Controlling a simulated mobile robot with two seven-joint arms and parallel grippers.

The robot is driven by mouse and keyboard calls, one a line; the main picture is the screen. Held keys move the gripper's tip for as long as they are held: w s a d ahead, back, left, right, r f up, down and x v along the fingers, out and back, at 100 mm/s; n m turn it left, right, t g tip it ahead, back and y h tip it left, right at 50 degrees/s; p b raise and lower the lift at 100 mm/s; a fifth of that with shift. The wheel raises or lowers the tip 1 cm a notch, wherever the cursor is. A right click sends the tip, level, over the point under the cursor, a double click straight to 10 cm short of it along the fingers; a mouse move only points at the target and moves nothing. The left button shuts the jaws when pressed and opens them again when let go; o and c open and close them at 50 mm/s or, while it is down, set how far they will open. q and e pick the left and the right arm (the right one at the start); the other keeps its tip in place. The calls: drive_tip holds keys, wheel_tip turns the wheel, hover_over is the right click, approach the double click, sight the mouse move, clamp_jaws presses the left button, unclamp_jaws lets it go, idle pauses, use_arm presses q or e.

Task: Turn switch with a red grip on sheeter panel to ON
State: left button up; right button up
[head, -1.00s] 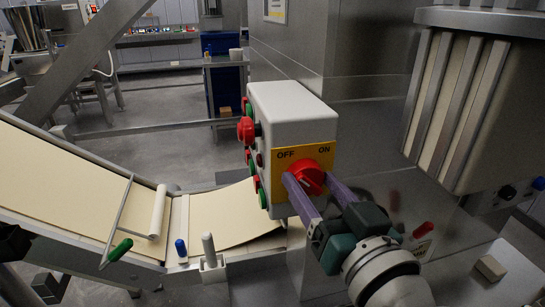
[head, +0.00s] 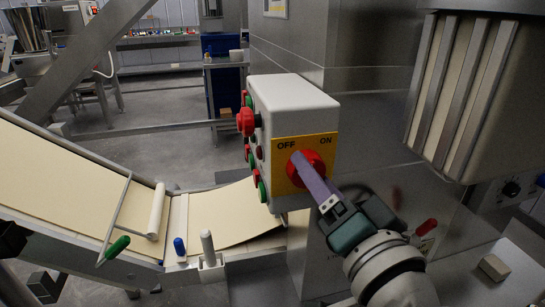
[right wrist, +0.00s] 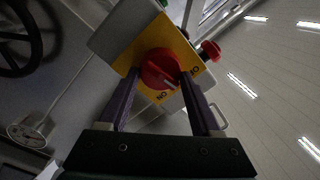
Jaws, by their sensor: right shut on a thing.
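The red grip (head: 318,159) is a round knob on the yellow plate (head: 284,173) of the white-grey sheeter panel (head: 292,94). The plate reads OFF on the left and ON on the right. My right gripper (head: 300,163) is shut on the red grip, its purple fingers seen nearly edge-on and covering part of it. In the right wrist view the fingers lie on either side of the red grip (right wrist: 158,66). There its white mark points between the two labels. My left gripper is not recognisable in these views.
Red and green buttons (head: 263,190) line the panel's left side, with a red mushroom button (head: 246,121) above. The sheeter belt (head: 70,190) runs at left. A steel wall (head: 375,120) is behind, and a ribbed housing (head: 465,90) stands close at right.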

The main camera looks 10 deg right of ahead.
drive_tip(key=m+b, duration=0.1)
drive_tip(key=m, duration=0.2)
drive_tip(key=m+b, duration=0.1)
drive_tip(key=m, duration=0.3)
drive_tip(key=m+h+b, duration=0.1)
drive_tip(key=m, duration=0.3)
drive_tip(key=shift+f, duration=0.25)
idle(0.4)
drive_tip(key=o, duration=1.4)
drive_tip(key=shift+s, duration=0.1)
